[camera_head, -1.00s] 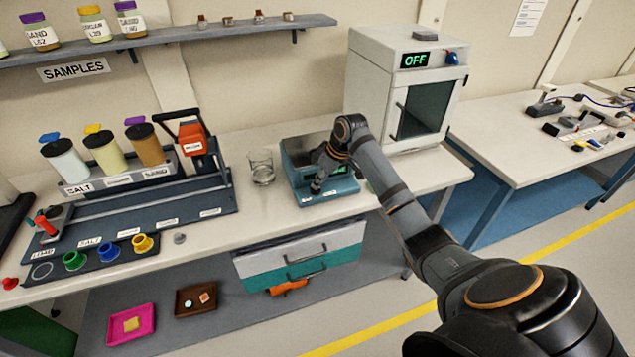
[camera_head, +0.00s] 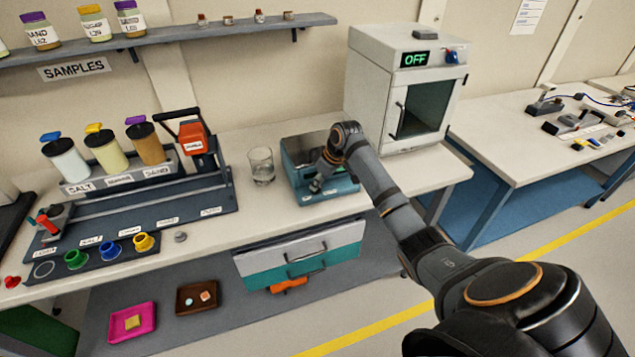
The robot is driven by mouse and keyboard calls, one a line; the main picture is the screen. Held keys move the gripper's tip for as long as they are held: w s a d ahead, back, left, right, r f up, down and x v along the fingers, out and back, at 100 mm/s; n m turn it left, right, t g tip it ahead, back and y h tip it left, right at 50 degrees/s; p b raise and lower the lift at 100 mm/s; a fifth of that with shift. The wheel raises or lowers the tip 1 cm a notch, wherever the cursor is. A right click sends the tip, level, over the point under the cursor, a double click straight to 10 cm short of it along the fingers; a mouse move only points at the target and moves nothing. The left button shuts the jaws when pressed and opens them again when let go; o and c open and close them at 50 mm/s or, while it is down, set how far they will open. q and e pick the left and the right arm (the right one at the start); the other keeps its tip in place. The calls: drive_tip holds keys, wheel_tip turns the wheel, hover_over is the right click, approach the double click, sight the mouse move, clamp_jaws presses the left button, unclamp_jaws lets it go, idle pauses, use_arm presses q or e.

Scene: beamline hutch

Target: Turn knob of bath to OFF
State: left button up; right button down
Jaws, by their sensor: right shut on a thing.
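The bath (camera_head: 296,174) is a teal, box-shaped unit with an open basin, standing on the bench just right of the glass beaker. My right arm reaches over it from the right. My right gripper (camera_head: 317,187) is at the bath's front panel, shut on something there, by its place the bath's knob. The knob itself is hidden behind the gripper, so its setting cannot be read. A small green display on the panel shows only in part beside the gripper. My left gripper is not in view.
A glass beaker (camera_head: 262,166) stands close to the bath's left side. A white oven (camera_head: 365,85) with an OFF display stands behind right. Below the bench edge are drawers (camera_head: 300,258) with handles. A dosing rack (camera_head: 150,205) fills the left of the bench.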

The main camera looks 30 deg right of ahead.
drive_tip(key=m+h+p, duration=0.1)
drive_tip(key=m+p, duration=0.1)
drive_tip(key=p, duration=0.1)
drive_tip(key=m+h+p, duration=0.1)
drive_tip(key=m+p, duration=0.2)
drive_tip(key=p, duration=0.1)
drive_tip(key=m+p, duration=0.2)
drive_tip(key=p, duration=0.2)
drive_tip(key=shift+a+r+h, duration=0.35)
drive_tip(key=shift+h, duration=0.05)
drive_tip(key=m+h+p, duration=0.1)
drive_tip(key=m+p, duration=0.1)
drive_tip(key=m, duration=0.1)
drive_tip(key=shift+a+f, duration=0.1)
drive_tip(key=shift+f+m+h+p, duration=0.1)
drive_tip(key=shift+m+h+p, duration=0.2)
drive_tip(key=shift+m+p, duration=0.5)
drive_tip(key=shift+w+a+f+m+g+h, duration=0.1)
drive_tip(key=shift+m+g+h, duration=0.2)
drive_tip(key=shift+m, duration=0.7)
drive_tip(key=shift+w+m+g+h, duration=0.1)
drive_tip(key=shift+m+g+h, duration=0.15)
drive_tip(key=shift+m, duration=0.75)
drive_tip(key=c, duration=1.7)
unclamp_jaws()
drive_tip(key=v, duration=1.2)
drive_tip(key=shift+w, duration=0.1)
